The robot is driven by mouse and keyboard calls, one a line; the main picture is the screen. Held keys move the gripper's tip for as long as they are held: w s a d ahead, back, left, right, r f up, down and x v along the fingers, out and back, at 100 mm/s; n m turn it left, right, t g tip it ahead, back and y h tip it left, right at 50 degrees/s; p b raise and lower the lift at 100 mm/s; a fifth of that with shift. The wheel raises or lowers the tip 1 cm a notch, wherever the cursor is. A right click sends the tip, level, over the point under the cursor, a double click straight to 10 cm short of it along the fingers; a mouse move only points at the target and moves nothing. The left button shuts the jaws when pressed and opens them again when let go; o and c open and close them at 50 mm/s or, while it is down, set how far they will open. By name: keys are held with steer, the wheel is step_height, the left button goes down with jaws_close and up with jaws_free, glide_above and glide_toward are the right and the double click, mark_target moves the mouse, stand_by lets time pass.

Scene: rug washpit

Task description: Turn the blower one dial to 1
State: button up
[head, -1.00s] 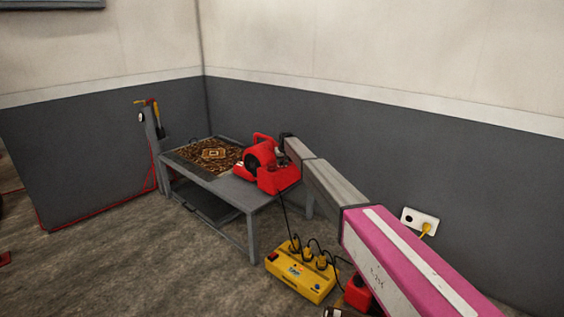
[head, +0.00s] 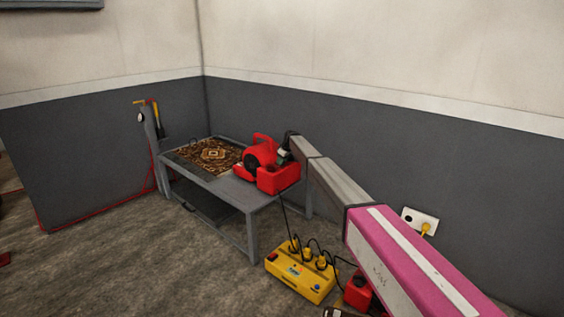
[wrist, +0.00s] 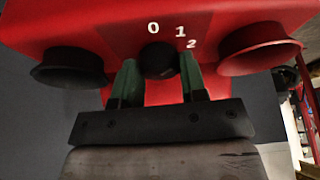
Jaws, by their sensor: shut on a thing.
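The red blower (head: 279,179) stands on the right end of the grey table. In the wrist view its red panel (wrist: 250,22) carries a black dial (wrist: 159,60) with the marks 0, 1 and 2 above it. My gripper (wrist: 160,76) has its two green fingers on either side of the dial and is shut on it. The dial's pointer is too dark to read. In the head view my gripper (head: 284,155) is at the blower's far right side, and the dial is hidden there.
A patterned rug (head: 212,154) lies on the grey table (head: 232,189). A yellow power box (head: 299,281) with plugged cables sits on the floor before the table. A wall socket (head: 419,221) is at right. Open floor lies at front left.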

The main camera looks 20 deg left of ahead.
stand_by(0.4)
steer(key=o, duration=0.9)
steer(key=v, duration=1)
steer(key=shift+r, duration=0.35)
steer(key=shift+d, duration=0.15)
